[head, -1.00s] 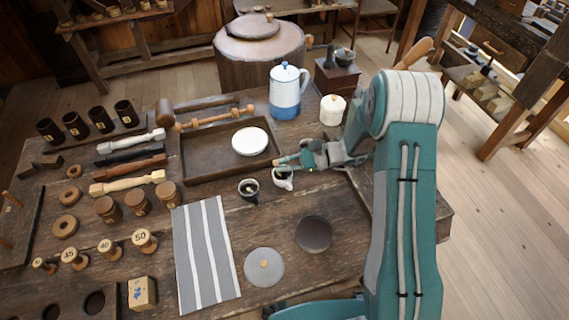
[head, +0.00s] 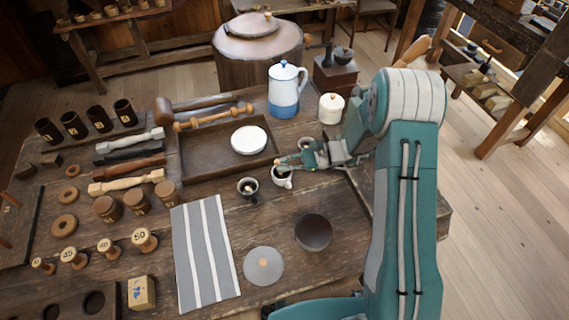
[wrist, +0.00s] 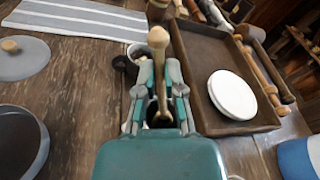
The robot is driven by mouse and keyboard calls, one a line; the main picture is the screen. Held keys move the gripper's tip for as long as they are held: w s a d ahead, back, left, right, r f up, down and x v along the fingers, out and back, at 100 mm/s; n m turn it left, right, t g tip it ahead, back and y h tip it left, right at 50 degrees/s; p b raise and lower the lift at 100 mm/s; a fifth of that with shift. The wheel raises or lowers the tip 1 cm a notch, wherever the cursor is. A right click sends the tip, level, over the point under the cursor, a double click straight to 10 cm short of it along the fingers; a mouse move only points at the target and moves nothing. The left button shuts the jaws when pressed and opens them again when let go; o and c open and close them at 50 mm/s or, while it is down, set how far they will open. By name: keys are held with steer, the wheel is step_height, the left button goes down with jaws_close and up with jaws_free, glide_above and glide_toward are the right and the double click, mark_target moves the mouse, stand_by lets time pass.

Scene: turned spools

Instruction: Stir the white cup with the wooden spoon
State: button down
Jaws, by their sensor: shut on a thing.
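In the wrist view my gripper (wrist: 161,88) is shut on the wooden spoon (wrist: 158,42). The spoon's rounded end sticks up above the fingers, and its shaft runs down between them. The spoon's lower end is hidden, so I cannot tell how deep it sits in the cup. In the wrist view the white cup is mostly hidden behind my fingers.
A wooden tray (head: 205,172) with a white disc (head: 249,140) lies behind. A blue and white pot (head: 284,95) and a cream lidded jar (head: 331,108) stand farther back. A striped cloth (head: 205,255) and dark bowl (head: 313,232) lie in front.

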steer(key=shift+r, duration=0.1)
stand_by(0.3)
steer(key=shift+r, duration=2)
steer(key=shift+r, duration=2.5)
